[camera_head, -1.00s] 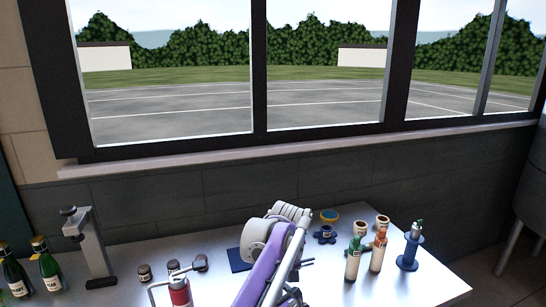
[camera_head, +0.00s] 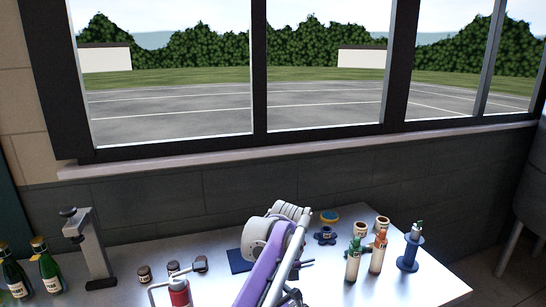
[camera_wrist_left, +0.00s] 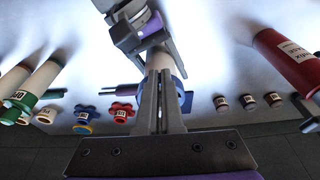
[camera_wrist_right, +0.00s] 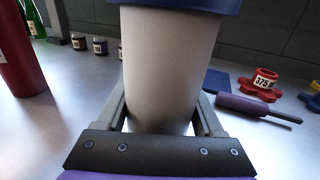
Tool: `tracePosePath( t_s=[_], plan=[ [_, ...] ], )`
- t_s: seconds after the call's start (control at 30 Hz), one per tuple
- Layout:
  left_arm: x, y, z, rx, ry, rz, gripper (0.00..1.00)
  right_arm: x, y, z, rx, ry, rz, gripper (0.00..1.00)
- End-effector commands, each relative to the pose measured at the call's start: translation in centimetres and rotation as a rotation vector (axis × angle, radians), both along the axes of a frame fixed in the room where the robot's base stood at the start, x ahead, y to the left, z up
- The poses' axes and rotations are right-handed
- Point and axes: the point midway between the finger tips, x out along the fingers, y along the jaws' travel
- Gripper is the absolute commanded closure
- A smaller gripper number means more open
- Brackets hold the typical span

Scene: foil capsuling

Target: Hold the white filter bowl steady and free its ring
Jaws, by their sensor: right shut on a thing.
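The white filter bowl (camera_wrist_right: 170,65) fills the middle of the right wrist view, upright, with its blue ring (camera_wrist_right: 185,4) around the top edge, cut off by the frame. My right gripper (camera_wrist_right: 162,125) has a finger on each side of the bowl and is shut on it. In the left wrist view the ring (camera_wrist_left: 179,88) and a pale part of the bowl (camera_wrist_left: 158,60) show behind my left gripper (camera_wrist_left: 160,85). Its fingers are close together, with only a thin slit between them. Whether they touch the ring cannot be told. My arm hides both in the head view.
A red cylinder (camera_head: 180,293) and small jars (camera_head: 145,273) stand left of my arm. Green bottles (camera_head: 48,268) and a grey stand (camera_head: 90,245) are further left. A blue pad (camera_head: 238,260), labelled bottles (camera_head: 353,262) and a blue spool (camera_head: 409,250) share the table (camera_head: 425,285).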

Motion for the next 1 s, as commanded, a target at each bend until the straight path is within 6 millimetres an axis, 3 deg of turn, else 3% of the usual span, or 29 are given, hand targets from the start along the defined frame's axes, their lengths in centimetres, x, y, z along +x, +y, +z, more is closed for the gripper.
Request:
tracePosePath(
  t_s=[0.67, 1.0],
  plan=[
    [-0.5, -0.7, 0.1, -0.001, -0.003, -0.001, 1.00, -0.1, 0.1, 0.0, -0.002, -0.001, 0.003, 1.00],
    [-0.5, -0.7, 3.5, 0.000, -0.002, -0.001, 1.00, -0.1, 0.1, 0.0, -0.001, -0.001, 0.002, 1.00]
  ],
)
